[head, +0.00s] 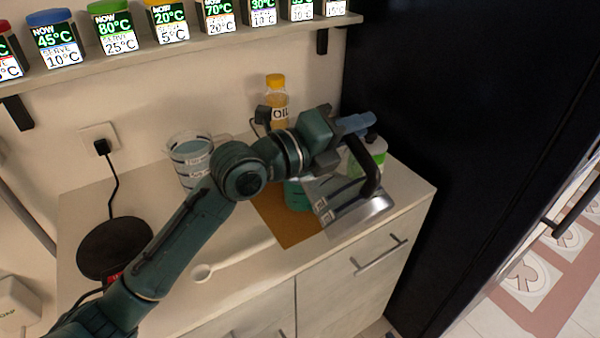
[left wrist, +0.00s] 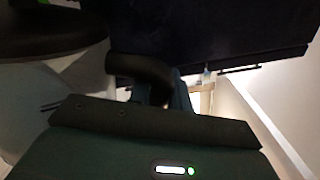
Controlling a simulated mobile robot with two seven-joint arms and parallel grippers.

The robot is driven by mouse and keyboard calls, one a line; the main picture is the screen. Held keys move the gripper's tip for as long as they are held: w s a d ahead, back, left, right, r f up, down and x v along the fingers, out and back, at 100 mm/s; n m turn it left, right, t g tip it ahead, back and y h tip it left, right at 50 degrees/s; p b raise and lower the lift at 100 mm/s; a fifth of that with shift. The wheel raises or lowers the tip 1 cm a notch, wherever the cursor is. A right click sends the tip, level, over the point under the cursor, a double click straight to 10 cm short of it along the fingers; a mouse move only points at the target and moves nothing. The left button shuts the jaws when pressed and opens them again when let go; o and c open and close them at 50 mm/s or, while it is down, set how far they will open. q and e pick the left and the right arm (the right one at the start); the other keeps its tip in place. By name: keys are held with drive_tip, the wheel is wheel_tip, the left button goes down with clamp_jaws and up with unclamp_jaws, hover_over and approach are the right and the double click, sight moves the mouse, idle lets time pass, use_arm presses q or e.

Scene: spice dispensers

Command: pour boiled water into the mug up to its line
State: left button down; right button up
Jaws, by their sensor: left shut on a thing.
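A silver kettle (head: 352,217) with a black handle (head: 372,178) is at the counter's right front, tilted, its body over the right edge of a brown mat (head: 270,212). My left gripper (head: 356,126) is shut on the kettle at its handle; the fingers' contact is partly hidden. The dark handle also shows in the left wrist view (left wrist: 140,67). A teal mug (head: 296,196) stands on the mat, mostly hidden behind my arm and the kettle. Its line and water level cannot be seen. My right gripper is not in view.
A black round kettle base (head: 115,248) with a cord sits at left. A clear measuring jug (head: 190,160), an oil bottle (head: 276,100) and a green-labelled bottle (head: 374,148) stand behind. A shelf of temperature-labelled jars (head: 165,22) runs above.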

use_arm(q)
drive_tip(key=shift+w+a+r+n+p, duration=0.3)
drive_tip(key=shift+w+r+n+p, duration=0.2)
drive_tip(key=shift+r+p, duration=0.1)
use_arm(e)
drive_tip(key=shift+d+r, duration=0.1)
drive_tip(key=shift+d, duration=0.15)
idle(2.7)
use_arm(q)
drive_tip(key=shift+f, duration=0.1)
